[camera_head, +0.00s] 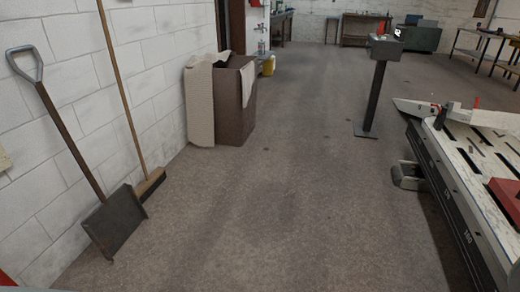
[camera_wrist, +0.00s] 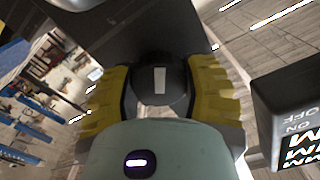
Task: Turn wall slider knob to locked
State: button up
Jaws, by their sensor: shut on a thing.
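In the wrist view, a dark round knob (camera_wrist: 176,95) with a pale rectangular mark on its face sits between the two yellow fingers of my gripper (camera_wrist: 161,78). The fingers are shut on the knob, one at its left side and one at its right. A dark panel lies behind the knob. Neither the knob nor my gripper shows in the head view.
A dark box (camera_wrist: 291,112) with ON and OFF lettering is close to the right finger. In the head view, a shovel (camera_head: 115,220) and a broom (camera_head: 150,184) lean on the left wall, a brown bin (camera_head: 233,115) stands beyond, and a machine table (camera_head: 455,180) is right.

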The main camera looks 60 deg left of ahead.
jog(key=m, duration=0.5)
jog(key=shift+s+m, duration=0.1)
jog(key=shift+m, duration=0.3)
jog(key=m, duration=0.5)
dwell(0.4)
jog(key=o, duration=1.2)
jog(key=v, duration=1.2)
jog(key=shift+d+r, duration=0.1)
